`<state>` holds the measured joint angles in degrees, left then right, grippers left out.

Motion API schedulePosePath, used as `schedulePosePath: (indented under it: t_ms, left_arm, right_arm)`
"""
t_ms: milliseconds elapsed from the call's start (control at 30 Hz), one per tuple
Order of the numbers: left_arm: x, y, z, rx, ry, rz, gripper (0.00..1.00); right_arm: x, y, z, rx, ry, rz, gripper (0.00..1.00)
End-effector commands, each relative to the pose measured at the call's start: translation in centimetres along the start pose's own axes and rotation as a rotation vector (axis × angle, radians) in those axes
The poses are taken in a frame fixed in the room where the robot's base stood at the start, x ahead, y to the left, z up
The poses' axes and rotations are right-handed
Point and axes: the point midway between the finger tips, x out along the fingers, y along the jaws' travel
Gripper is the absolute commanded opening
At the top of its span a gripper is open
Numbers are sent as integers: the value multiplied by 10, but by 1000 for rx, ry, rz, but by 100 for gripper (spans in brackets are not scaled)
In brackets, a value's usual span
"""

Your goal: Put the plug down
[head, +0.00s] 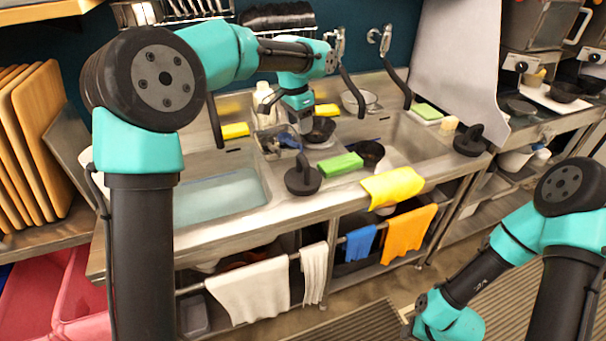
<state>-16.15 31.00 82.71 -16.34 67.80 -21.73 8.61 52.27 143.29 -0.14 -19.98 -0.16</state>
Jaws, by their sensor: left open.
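A black sink plug with an upright handle (303,181) stands on the steel counter, right of the left basin. A second black plug (469,141) stands on the counter at the right end, beside the right basin. My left gripper (304,124) is open above the middle of the counter, behind the nearer plug and apart from it. No plug shows between its fingers. My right gripper (408,318) is low at the bottom right, away from the counter; its fingers are too small to read.
The left basin (220,197) holds water; the right basin (405,140) looks empty. A green sponge (340,164), dark bowls (319,130) and a wire caddy (277,142) crowd the middle. A yellow cloth (392,187) hangs over the front edge.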

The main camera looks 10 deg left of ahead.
Motion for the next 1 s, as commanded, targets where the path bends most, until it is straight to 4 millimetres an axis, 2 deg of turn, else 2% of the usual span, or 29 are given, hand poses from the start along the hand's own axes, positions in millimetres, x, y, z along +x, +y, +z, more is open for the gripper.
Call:
schedulePosePath:
  t_ms: [800,1000]
  left_arm:
    - [-34,2,-12,1415,-86,45,53]
    - [-40,3,-13,1685,-98,69,53]
  right_arm:
    - [0,0,0,0,0,0,43]
    - [0,0,0,0,0,0,43]
